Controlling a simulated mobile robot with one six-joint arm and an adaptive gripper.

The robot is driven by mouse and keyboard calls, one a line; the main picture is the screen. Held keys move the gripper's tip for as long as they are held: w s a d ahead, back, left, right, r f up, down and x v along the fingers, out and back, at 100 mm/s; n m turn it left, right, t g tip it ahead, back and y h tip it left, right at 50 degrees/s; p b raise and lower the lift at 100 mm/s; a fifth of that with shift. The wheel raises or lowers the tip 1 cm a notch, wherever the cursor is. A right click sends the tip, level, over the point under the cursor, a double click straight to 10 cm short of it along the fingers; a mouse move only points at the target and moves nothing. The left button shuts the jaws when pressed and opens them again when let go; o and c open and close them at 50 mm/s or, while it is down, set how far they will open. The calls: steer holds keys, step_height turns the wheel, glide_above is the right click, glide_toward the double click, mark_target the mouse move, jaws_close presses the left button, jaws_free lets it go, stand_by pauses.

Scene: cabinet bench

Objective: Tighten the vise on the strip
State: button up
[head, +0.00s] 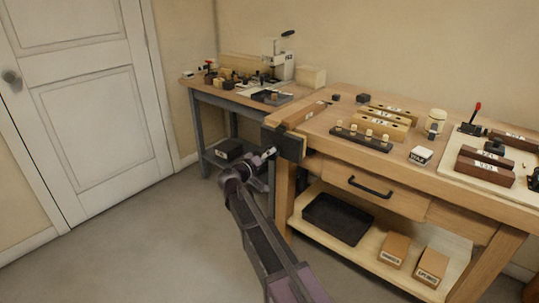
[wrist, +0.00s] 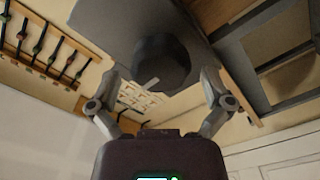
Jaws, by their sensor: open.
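The dark vise (head: 289,146) is on the left front corner of the wooden bench. A brown wooden strip (head: 306,113) lies at its top, running back along the bench's left edge; I cannot tell how firmly it is held. In the wrist view a dark round knob (wrist: 162,58) with a pale mark stands out from the vise's grey face (wrist: 105,22). My gripper (head: 262,158) is in front of the vise. In the wrist view its fingers are spread open on either side of the knob, with no clear contact. The knob is mostly hidden in the head view.
A black tray (head: 338,219) and cartons sit on the lower shelf. A second table (head: 213,93) stands behind left. The floor at left is clear.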

steer(key=shift+c, duration=0.2)
steer(key=c, duration=0.9)
steer(key=shift+w+m, duration=0.1)
steer(key=shift+m, duration=1.9)
steer(key=shift+d+m, duration=0.1)
steer(key=shift+m, duration=2.2)
